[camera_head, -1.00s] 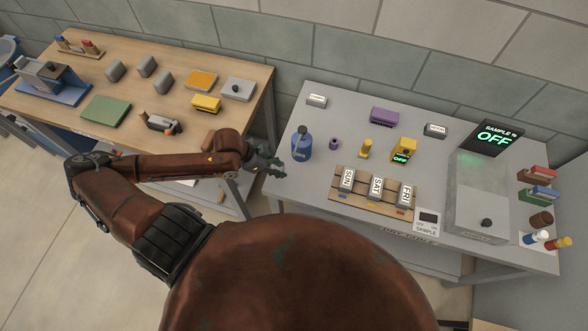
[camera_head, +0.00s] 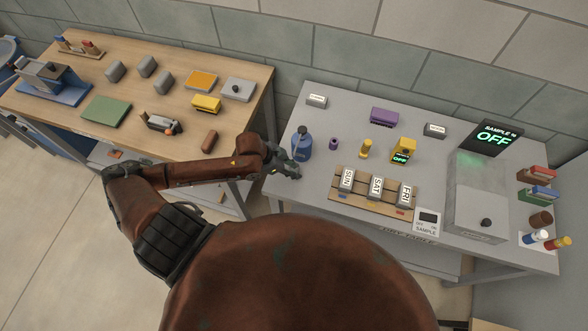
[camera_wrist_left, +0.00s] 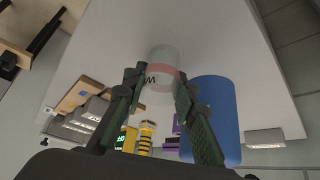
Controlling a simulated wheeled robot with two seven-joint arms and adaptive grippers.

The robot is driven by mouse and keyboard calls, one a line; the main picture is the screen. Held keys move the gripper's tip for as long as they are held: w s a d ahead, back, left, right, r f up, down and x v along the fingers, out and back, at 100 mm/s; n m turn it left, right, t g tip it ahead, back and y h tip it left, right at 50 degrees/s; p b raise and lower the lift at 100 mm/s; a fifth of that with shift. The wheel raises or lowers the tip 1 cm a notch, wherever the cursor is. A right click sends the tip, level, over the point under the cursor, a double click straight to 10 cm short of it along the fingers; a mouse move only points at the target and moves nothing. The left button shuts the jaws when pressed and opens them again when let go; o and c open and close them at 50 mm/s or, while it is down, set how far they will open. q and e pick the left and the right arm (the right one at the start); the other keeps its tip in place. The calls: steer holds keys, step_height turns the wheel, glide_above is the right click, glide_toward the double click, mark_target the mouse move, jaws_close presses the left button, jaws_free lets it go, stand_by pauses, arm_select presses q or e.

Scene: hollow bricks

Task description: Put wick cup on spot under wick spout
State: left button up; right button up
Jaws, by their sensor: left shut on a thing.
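My left gripper (camera_head: 292,170) is at the left edge of the grey table (camera_head: 320,225), just in front of the blue bottle (camera_head: 302,147). In the left wrist view, the fingers (camera_wrist_left: 160,88) are shut on a small pale cup (camera_wrist_left: 163,58) with a reddish band and a dark "W", which I take as the wick cup. The blue bottle (camera_wrist_left: 215,115) stands close beside the right finger there. In the head view the cup is not distinguishable. I cannot tell which part is the wick spout or where its spot is. My right gripper is not in view.
The SUN, SAT and FRI blocks (camera_head: 376,187) stand on a wooden rack right of my gripper. A small purple piece (camera_head: 333,144), a yellow piece (camera_head: 366,148) and a yellow OFF device (camera_head: 403,151) stand behind. A grey sample box (camera_head: 480,205) is farther right.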

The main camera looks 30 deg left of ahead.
arm_select(q)
steer(key=o, duration=0.9)
steer(key=shift+o, duration=0.2)
steer(key=p+v, duration=0.1)
steer(key=v, duration=1.1)
steer(key=shift+w+r, duration=0.1)
